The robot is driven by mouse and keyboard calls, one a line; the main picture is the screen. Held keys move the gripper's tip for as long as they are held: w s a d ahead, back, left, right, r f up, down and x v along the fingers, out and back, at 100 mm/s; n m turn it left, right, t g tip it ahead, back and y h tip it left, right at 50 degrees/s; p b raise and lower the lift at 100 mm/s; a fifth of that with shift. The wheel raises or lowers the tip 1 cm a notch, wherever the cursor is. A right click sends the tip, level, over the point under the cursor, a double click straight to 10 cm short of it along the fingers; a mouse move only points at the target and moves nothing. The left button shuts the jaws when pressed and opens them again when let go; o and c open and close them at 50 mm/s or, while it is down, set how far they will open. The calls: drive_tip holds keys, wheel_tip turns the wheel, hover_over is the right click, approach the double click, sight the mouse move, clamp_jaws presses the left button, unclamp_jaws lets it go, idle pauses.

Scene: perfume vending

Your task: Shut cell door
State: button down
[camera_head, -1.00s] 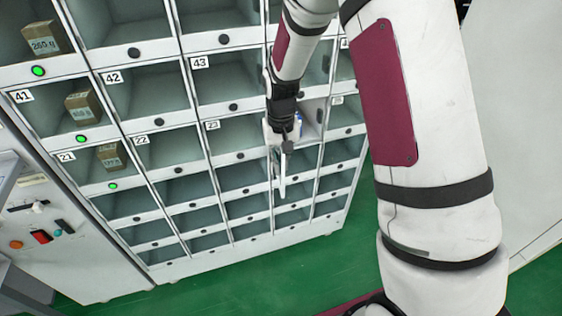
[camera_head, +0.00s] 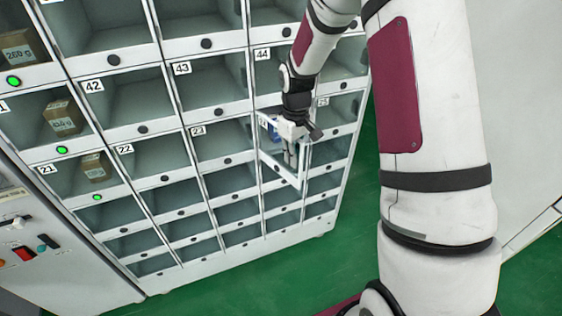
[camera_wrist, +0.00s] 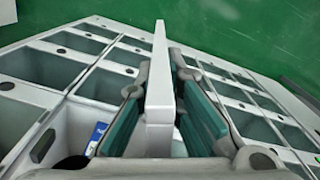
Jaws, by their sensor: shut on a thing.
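The cell door (camera_head: 279,171) is a clear panel with a white frame, standing partly open at an angle from the locker bank, in the column right of cell 23. In the wrist view its white edge (camera_wrist: 160,85) runs upright between the two green-padded fingers. My gripper (camera_head: 291,152) is shut on this door edge. A small blue and white item (camera_head: 270,128) sits inside the cell behind the door. It also shows in the wrist view (camera_wrist: 97,133), partly hidden by the left finger. Part of the cell opening is hidden by my gripper.
The locker bank (camera_head: 183,150) has rows of clear-fronted cells. Boxes stand in the left column, such as the box in cell 21 (camera_head: 96,167), beside green lights. A control panel (camera_head: 30,250) stands at the left. The green floor (camera_head: 260,285) in front is clear.

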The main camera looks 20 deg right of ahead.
drive_tip(key=w+d+n+b, duration=0.3)
drive_tip(key=w+d+n, duration=0.6)
drive_tip(key=w, duration=0.1)
drive_tip(key=shift+d+n+b, duration=0.4)
drive_tip(key=c, duration=1.7)
unclamp_jaws()
